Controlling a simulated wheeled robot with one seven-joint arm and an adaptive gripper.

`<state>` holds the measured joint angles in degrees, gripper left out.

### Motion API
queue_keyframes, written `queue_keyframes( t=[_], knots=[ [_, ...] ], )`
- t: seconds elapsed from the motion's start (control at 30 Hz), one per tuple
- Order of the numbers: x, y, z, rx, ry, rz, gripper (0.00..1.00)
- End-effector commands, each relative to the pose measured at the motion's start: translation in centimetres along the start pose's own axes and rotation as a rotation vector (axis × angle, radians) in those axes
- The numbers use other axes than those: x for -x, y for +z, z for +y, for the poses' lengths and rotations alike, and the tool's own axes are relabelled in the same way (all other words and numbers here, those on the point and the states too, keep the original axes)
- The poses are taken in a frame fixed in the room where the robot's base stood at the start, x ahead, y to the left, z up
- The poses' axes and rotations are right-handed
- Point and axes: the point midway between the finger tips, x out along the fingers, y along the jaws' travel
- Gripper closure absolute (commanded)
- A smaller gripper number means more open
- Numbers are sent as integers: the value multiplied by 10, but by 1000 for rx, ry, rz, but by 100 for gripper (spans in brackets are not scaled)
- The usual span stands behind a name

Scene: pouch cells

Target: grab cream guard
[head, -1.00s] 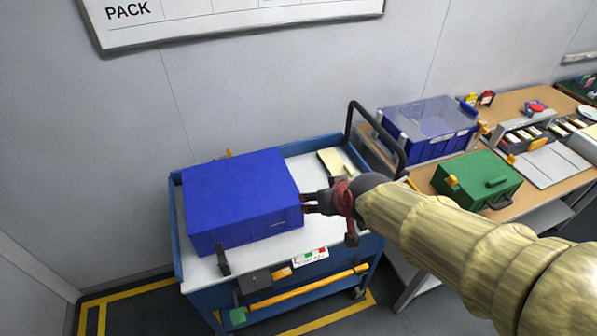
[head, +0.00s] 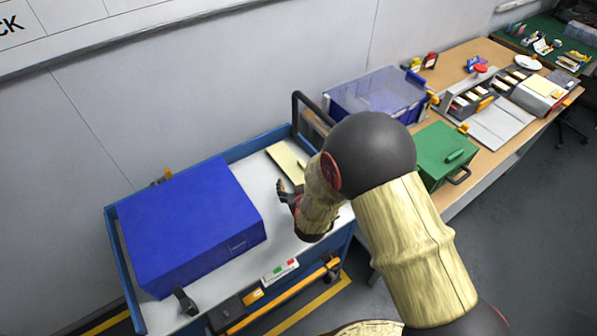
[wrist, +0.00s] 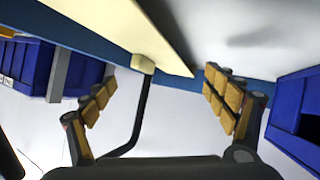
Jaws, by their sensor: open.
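The cream guard (head: 284,156) is a flat, pale cream piece at the back right of the blue cart's white top. It also shows large in the wrist view, as a cream strip (wrist: 125,28) running across the top. My gripper (head: 286,190) is just in front of the guard in the head view, its fingers partly hidden by my wrist. The guard lies beyond the fingertips, and I see no contact.
A large blue box (head: 190,220) fills the cart's left side. The dark cart handle (head: 296,108) rises behind the guard. The workbench at right holds a lidded blue bin (head: 375,95) and a green case (head: 436,150). Bare cart top lies between box and guard.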

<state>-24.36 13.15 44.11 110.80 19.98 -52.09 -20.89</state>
Motion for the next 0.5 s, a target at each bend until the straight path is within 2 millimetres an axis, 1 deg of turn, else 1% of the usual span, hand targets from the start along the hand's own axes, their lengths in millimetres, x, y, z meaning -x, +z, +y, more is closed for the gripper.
queue_keyframes(
  t=[0.03,0.17,0.4,0.5],
  knots=[
    [-6,1,0,-1,0,0,15],
    [-19,1,0,-1,1,-1,15],
    [-53,1,0,-1,1,-1,15],
    [-60,0,0,-1,0,0,15]
  ],
)
